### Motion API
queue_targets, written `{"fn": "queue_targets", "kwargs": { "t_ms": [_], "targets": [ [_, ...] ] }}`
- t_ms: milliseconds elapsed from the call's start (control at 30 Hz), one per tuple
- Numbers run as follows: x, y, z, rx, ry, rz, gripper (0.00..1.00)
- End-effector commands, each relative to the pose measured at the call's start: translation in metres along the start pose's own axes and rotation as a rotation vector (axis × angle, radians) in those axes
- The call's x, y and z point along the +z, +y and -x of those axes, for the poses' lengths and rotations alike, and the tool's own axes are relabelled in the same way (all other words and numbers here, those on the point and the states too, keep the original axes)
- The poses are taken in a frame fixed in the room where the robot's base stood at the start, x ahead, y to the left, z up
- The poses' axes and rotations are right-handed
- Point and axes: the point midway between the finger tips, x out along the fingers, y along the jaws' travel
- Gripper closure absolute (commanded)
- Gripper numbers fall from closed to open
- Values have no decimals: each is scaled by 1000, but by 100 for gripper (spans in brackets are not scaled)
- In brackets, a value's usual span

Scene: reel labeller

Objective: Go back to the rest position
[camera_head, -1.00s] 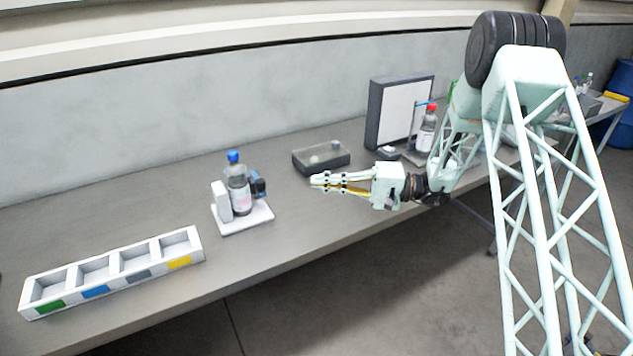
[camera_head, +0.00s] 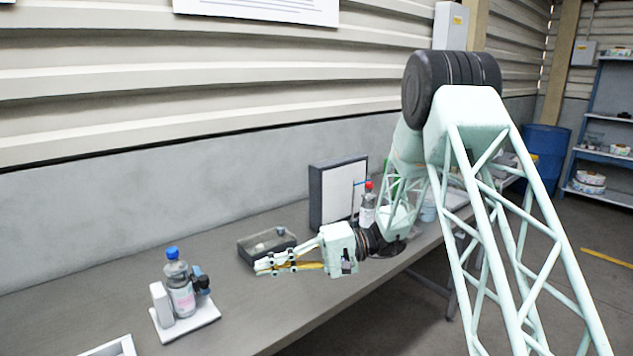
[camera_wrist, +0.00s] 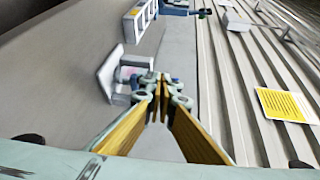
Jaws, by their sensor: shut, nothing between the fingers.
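My gripper (camera_head: 268,266) is shut and empty, held above the bench (camera_head: 70,305) near its front edge. In the head view it points left, in front of the dark shallow tray and to the right of the labeller. In the wrist view its yellow-lined fingers (camera_wrist: 162,80) meet at the tips. The labeller (camera_head: 190,315) has a white base, a white upright block and a dark part. A bottle with a blue cap (camera_head: 181,285) stands upright on it, apart from my gripper. My arm reaches in from the right and hides part of the bench.
A dark shallow tray (camera_head: 262,258) holding small items lies behind my gripper. A dark-framed white panel (camera_head: 342,195) and a red-capped bottle (camera_head: 367,208) stand beyond it. A corner of a white sectioned box (camera_head: 122,345) shows at the bottom. The wall runs along the bench's back.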

Motion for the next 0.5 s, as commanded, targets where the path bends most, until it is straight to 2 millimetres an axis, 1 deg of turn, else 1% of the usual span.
{"fn": "queue_targets", "kwargs": {
  "t_ms": [33,133,500],
  "targets": [
    [7,-8,2,16,-9,1,100],
    [20,-18,4,49,-25,-4,100],
    [72,-50,16,174,-76,-22,100]
  ]
}}
